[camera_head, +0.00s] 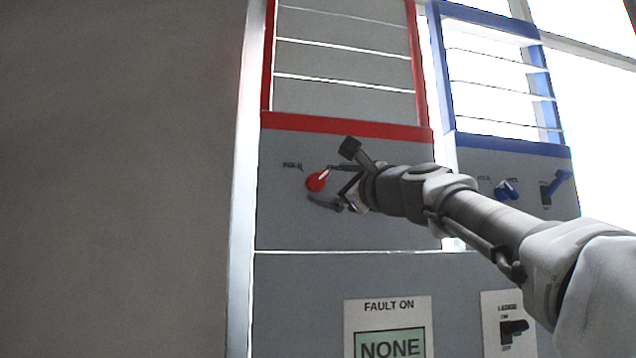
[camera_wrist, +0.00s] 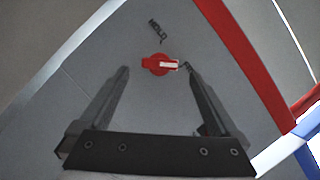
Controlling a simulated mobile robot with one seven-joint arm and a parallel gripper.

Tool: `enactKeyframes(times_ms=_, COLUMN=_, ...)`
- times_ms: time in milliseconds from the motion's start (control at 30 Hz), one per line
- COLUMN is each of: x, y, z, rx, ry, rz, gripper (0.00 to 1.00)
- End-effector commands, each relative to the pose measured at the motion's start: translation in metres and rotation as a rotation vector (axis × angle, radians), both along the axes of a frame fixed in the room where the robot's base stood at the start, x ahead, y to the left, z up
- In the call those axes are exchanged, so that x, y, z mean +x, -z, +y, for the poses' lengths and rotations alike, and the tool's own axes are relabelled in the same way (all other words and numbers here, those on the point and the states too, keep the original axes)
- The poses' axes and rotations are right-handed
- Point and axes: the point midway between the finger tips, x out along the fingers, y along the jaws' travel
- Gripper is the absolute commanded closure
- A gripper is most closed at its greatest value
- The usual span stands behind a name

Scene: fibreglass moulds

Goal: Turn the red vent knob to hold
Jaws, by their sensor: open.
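The red vent knob (camera_head: 316,183) is a round knob with a white pointer, on the grey panel below the red-framed window. In the head view its pointer is aimed up and right, away from the label at upper left. In the wrist view the knob (camera_wrist: 154,65) lies just beyond my fingertips, its pointer aimed right. The HOLD label (camera_wrist: 157,28) is above it there, with a short line toward the knob. My gripper (camera_wrist: 156,76) is open, fingers on either side of the knob's line; contact cannot be told. My gripper (camera_head: 328,187) partly covers the knob's right surroundings in the head view.
A blue-framed unit (camera_head: 510,147) with a blue knob (camera_head: 506,190) and a blue lever (camera_head: 556,186) stands right. Below are a FAULT ON display (camera_head: 390,345) reading NONE and a black switch (camera_head: 513,329). A plain grey surface fills the left.

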Motion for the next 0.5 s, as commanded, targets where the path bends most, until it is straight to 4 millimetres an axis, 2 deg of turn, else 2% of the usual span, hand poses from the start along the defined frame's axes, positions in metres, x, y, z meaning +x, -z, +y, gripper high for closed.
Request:
enactKeyframes(times_ms=67, x=0.007, y=-0.008, z=0.005, rx=0.0, ry=-0.003, rz=0.002, gripper=0.03)
enactKeyframes(times_ms=300, x=0.025, y=-0.012, z=0.014, rx=0.001, ry=-0.002, rz=0.001, gripper=0.03)
enactKeyframes(times_ms=500, x=0.033, y=-0.012, z=0.018, rx=-0.001, ry=0.001, rz=0.0, gripper=0.03)
